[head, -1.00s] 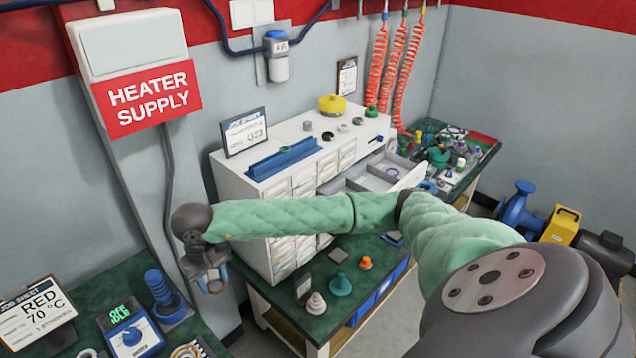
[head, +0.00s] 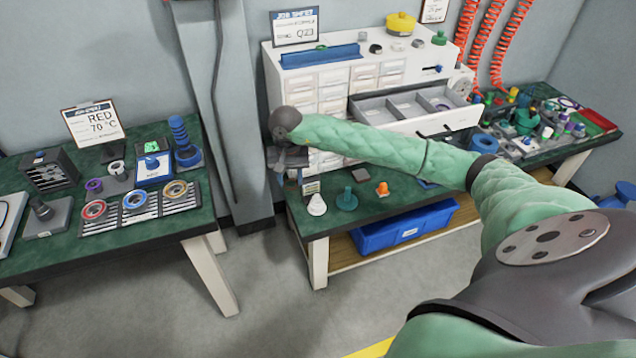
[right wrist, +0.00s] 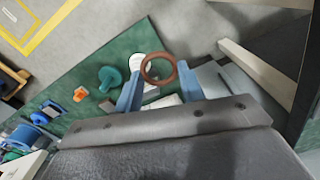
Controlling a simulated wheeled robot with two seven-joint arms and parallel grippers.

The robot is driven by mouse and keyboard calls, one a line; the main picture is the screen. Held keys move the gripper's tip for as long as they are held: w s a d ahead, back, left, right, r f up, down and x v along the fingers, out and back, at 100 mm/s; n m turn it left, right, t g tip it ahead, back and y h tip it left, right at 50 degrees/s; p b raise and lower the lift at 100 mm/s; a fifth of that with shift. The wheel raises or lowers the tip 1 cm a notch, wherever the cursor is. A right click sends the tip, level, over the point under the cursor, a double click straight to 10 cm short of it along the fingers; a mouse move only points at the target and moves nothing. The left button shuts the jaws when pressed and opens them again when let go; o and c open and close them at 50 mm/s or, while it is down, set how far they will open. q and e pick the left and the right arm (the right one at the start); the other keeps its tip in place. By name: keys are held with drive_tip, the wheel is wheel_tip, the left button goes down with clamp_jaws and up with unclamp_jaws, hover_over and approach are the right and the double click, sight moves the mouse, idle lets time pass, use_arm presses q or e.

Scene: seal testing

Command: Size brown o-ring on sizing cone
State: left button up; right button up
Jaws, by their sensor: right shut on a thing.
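A brown o-ring (right wrist: 158,68) is gripped between the blue fingertips of my right gripper (right wrist: 159,80) in the right wrist view. In the head view my right gripper (head: 290,160) is at the left end of the white drawer cabinet, above the bench's left corner; the ring is not discernible there. A pale stepped cone (head: 317,205) stands upright on the green bench top below the gripper. In the right wrist view, the pale cone (right wrist: 137,60) is partly behind the ring, apart from it as far as I can tell. My left gripper is out of view.
A teal cone (head: 347,200) and an orange cone (head: 382,189) stand right of the pale one. The white cabinet (head: 300,93) rises behind, with one drawer (head: 415,112) pulled open. A blue bin (head: 405,228) sits below. Another green bench (head: 150,228) is at left, across a gap.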

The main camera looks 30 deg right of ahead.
drive_tip(key=w+d+f+m+b, duration=0.1)
drive_tip(key=d+f, duration=0.1)
drive_tip(key=d, duration=0.1)
drive_tip(key=w+d+f+m+b, duration=0.1)
drive_tip(key=d+f, duration=0.2)
drive_tip(key=d, duration=0.1)
drive_tip(key=w+d+f+m+b, duration=0.1)
drive_tip(key=d+f+m+b, duration=0.1)
drive_tip(key=d, duration=0.2)
drive_tip(key=shift+d+f, duration=0.15)
drive_tip(key=shift+f, duration=0.15)
use_arm(q)
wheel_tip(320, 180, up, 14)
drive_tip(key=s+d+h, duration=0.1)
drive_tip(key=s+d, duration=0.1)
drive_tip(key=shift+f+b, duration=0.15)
drive_tip(key=shift+b, duration=0.3)
use_arm(e)
drive_tip(key=shift+f, duration=2.05)
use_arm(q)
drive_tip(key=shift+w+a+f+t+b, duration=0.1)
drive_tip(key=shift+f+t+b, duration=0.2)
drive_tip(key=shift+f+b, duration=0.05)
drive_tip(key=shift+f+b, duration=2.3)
use_arm(e)
drive_tip(key=shift+f, duration=2.75)
drive_tip(key=o, duration=1)
